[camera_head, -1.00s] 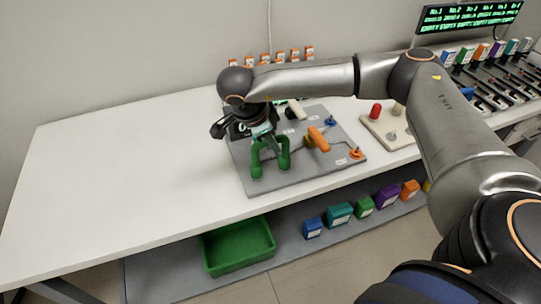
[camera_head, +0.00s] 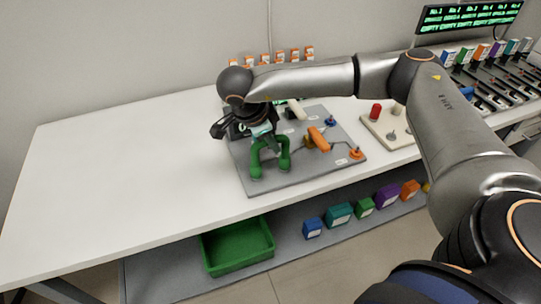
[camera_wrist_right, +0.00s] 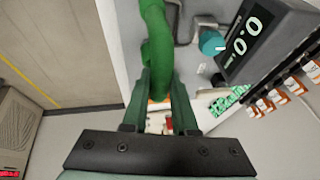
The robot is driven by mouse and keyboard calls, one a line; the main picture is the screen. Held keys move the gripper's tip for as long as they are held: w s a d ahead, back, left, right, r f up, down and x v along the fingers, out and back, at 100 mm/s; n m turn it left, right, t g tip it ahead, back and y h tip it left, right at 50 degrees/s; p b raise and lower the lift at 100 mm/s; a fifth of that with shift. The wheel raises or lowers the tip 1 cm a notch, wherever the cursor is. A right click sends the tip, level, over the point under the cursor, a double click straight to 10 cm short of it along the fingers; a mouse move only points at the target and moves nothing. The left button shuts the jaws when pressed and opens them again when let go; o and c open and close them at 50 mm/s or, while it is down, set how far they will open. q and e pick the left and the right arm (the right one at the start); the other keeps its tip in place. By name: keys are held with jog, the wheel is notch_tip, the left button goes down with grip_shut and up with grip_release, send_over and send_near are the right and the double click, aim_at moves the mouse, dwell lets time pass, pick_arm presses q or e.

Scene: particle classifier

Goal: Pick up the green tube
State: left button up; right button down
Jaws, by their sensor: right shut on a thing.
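The green tube (camera_head: 256,168) is a thick bent tube over the grey board (camera_head: 305,178). In the head view its two legs hang side by side below my right gripper (camera_head: 264,137). My right gripper is shut on its upper part. In the right wrist view the green tube (camera_wrist_right: 154,30) runs up from between the fingertips (camera_wrist_right: 159,80); part of it is hidden by the fingers. Whether its lower ends touch the board is unclear. My left gripper is not in view.
The grey board carries an orange handle (camera_head: 318,139) and a dark digital display (camera_wrist_right: 258,42). A beige board (camera_head: 385,136) with a red cylinder (camera_head: 376,111) is to the right. A green bin (camera_head: 238,247) sits below the table. The table's left half (camera_head: 120,165) is clear.

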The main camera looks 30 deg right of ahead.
jog(key=shift+r, duration=0.1)
jog(key=shift+w+r, duration=0.1)
jog(key=shift+r, duration=0.45)
jog(key=s+a+r, duration=0.2)
jog(key=s+r, duration=0.4)
jog(key=s+a+r, duration=0.2)
jog(key=s+r, duration=0.3)
jog(key=s, duration=0.2)
jog(key=shift+s+a+r, duration=0.15)
jog(key=shift+a+r, duration=0.25)
jog(key=shift+r+p, duration=2.15)
jog(key=shift+r, duration=0.15)
